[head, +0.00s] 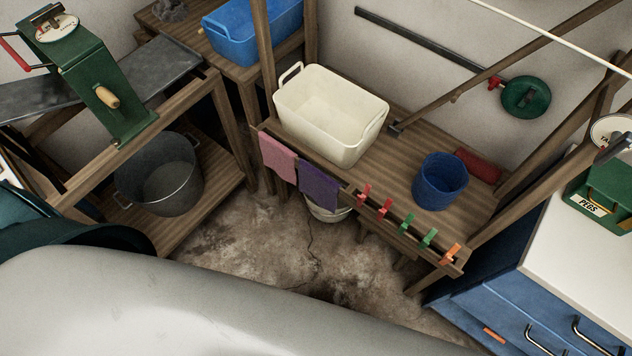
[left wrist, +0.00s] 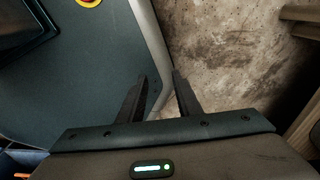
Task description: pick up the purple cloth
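The purple cloth (head: 318,187) hangs over the front rail of the wooden bench, just right of a pink cloth (head: 278,156). It is not in the left wrist view. My left gripper (left wrist: 158,82) shows in the left wrist view with its two dark fingers apart and nothing between them, above bare floor and the edge of my base. Neither gripper shows in the head view, so my right gripper is out of sight.
A cream tub (head: 330,112) and a blue basket (head: 440,180) stand on the bench (head: 385,165). Several coloured pegs (head: 386,208) sit along the front rail. A white bucket (head: 328,213) is below the purple cloth. A metal tub (head: 160,180) stands left. The floor (head: 250,240) before the bench is clear.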

